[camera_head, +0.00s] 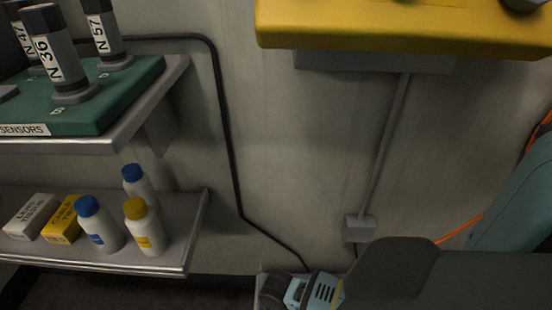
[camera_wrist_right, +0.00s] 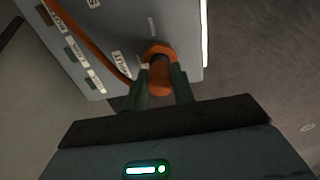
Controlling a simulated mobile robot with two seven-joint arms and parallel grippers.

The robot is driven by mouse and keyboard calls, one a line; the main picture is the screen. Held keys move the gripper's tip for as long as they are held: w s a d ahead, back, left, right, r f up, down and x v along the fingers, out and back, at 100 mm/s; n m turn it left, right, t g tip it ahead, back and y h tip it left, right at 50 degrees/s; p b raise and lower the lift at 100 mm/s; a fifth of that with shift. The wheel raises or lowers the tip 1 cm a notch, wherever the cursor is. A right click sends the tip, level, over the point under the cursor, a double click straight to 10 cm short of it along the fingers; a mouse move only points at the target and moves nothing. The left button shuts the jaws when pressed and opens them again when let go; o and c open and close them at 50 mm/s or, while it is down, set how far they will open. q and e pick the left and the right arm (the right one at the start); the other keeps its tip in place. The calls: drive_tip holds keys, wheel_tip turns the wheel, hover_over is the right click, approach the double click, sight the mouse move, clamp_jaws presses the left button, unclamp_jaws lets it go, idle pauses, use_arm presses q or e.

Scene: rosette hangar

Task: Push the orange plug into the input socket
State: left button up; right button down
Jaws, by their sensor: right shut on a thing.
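In the right wrist view, my right gripper (camera_wrist_right: 160,88) is shut on the orange plug (camera_wrist_right: 158,54), one finger on each side of it. An orange cable (camera_wrist_right: 88,42) runs from near the plug to the upper left. The plug is in front of a grey panel (camera_wrist_right: 165,18), beside a white label that seems to read INPUT (camera_wrist_right: 122,64). The input socket is hidden behind the plug and fingers. I cannot tell whether the plug touches the socket or how deep it is. My left gripper is not in view.
The panel carries more small labels (camera_wrist_right: 82,52) at its left. In the head view, a shelf (camera_head: 150,105) holds labelled sensors, and a lower shelf (camera_head: 180,250) holds bottles and boxes. A yellow unit (camera_head: 400,32) is on the wall. An orange cable (camera_head: 460,228) shows at the right.

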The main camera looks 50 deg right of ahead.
drive_tip(key=shift+r, duration=0.1)
idle(0.7)
drive_tip(key=shift+p, duration=0.5)
idle(0.4)
drive_tip(key=shift+p, duration=0.35)
idle(0.6)
drive_tip(key=shift+d+f, duration=0.1)
drive_tip(key=shift+f, duration=0.3)
idle(0.9)
drive_tip(key=c, duration=1.1)
unclamp_jaws()
